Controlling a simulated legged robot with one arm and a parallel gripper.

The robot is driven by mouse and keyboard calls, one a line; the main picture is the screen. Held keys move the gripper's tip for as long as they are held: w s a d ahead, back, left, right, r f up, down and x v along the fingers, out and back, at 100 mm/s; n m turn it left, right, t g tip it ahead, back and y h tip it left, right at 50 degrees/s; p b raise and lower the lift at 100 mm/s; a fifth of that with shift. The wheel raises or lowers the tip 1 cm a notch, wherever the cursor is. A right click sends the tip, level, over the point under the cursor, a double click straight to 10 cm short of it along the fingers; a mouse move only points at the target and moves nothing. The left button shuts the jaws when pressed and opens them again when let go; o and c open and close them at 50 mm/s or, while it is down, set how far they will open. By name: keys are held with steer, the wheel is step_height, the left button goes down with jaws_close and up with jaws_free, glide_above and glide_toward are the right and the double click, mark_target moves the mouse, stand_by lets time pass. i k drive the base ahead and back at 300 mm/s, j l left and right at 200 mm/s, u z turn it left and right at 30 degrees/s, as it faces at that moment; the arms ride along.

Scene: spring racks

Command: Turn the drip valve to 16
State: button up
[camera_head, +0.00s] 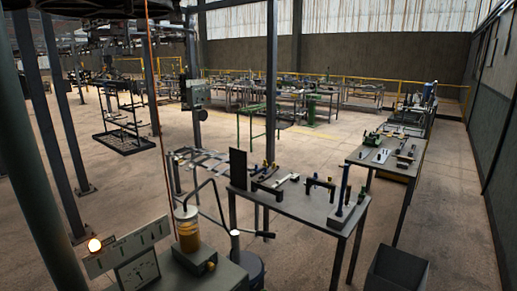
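A clear cylinder of amber liquid (188,232) stands upright at the lower left, with a dark curved pipe rising from its top. It stands on a dark block (190,260) with a small yellowish knob (210,266) on its right side. I cannot tell which part is the drip valve, and no number 16 is readable. My gripper is not in view.
A grey plate with several marks (128,247) and a lit lamp (94,245) are beside the dial. A crank with a black handle (258,234) is right of the cylinder. A workbench with tools (312,210) and a dark bin (396,269) stand further right.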

mark_target(211, 266)
steer(key=u, duration=1.35)
steer(key=i+j+z, duration=0.1)
steer(key=i+j, duration=0.15)
steer(key=i, duration=0.15)
steer(key=z, duration=1.75)
